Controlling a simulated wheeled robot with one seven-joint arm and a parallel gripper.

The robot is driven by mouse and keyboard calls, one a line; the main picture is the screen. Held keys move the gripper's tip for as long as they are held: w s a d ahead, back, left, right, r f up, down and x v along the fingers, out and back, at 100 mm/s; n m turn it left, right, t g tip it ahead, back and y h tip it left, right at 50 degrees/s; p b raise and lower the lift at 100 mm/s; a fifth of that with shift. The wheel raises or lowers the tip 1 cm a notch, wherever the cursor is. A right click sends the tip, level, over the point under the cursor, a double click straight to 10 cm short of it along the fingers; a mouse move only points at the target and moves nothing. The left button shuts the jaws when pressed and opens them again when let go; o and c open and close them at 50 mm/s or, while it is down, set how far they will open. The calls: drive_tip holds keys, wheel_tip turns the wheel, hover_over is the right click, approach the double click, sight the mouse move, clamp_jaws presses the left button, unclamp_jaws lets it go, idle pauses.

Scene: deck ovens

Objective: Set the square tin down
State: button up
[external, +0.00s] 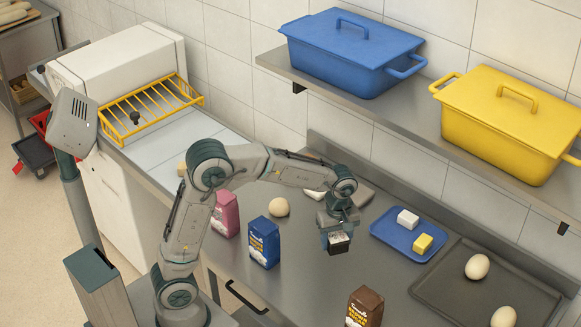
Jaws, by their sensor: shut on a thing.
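My gripper (338,232) is over the middle of the steel counter, pointing down. It is shut on the square tin (340,244), a small dark block with a pale, speckled top. The fingers and wrist hide part of the tin. I cannot tell how far its underside is from the counter (310,290). The blue tray (381,235) is to the right of the tin, and the blue packet (264,242) is to its left; both are apart from it.
A pink packet (226,214), a pale round ball (279,207) and a brown packet (364,307) stand around the counter. A dark tray (455,270) with pale egg-shaped pieces is at right. Blue (350,55) and yellow (505,120) lidded bins sit on the shelf above.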

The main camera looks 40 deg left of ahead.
drive_tip(key=w+d+n+p, duration=0.3)
drive_tip(key=w+d+n, duration=0.35)
drive_tip(key=d, duration=0.45)
approach(380, 278)
drive_tip(key=shift+m, duration=0.35)
wheel_tip(380, 278, down, 6)
drive_tip(key=shift+s+p, duration=0.1)
drive_tip(key=shift+p, duration=0.3)
drive_tip(key=shift+f, duration=0.2)
drive_tip(key=o, duration=1.1)
